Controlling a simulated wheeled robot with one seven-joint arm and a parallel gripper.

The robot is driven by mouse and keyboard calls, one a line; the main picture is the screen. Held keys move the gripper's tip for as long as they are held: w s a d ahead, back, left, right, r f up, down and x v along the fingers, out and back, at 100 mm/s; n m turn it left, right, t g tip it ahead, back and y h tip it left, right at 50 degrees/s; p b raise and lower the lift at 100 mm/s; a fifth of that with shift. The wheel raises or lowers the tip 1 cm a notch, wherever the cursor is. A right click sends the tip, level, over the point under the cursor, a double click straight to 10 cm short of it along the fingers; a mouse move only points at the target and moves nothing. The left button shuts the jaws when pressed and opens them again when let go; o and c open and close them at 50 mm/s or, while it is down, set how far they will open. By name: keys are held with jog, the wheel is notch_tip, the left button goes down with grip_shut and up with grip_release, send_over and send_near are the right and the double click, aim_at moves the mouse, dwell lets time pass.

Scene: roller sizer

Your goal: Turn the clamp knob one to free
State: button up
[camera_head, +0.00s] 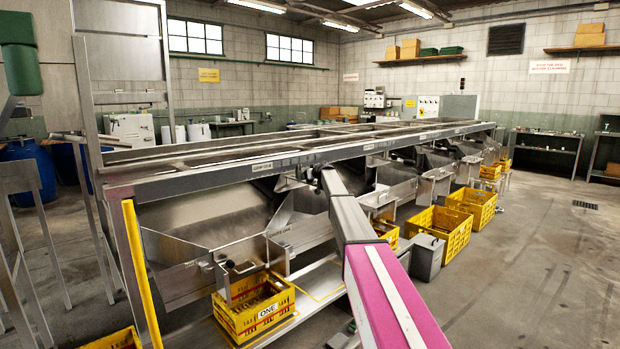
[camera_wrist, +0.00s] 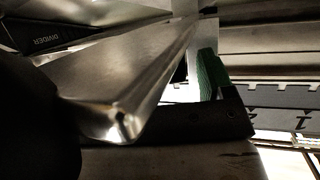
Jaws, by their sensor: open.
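In the head view my pink and grey arm reaches forward to the machine's long frame. My gripper (camera_head: 313,176) is small and dark there, close under the front rail, and its fingertips cannot be made out. In the wrist view a dark rounded shape fills the lower left, and a dark bar with a green ribbed piece (camera_wrist: 208,75) stands at the centre right. I cannot tell whether either is the clamp knob. I see nothing held.
A shiny metal edge (camera_wrist: 120,120) crosses close to the wrist camera, with a plate marked DIVIDER (camera_wrist: 55,40) behind it. The sizer's front rail (camera_head: 270,163) runs above the metal chutes.

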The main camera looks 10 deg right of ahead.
jog(key=v, duration=1)
jog(key=shift+s, duration=0.4)
jog(key=shift+d+r, duration=0.1)
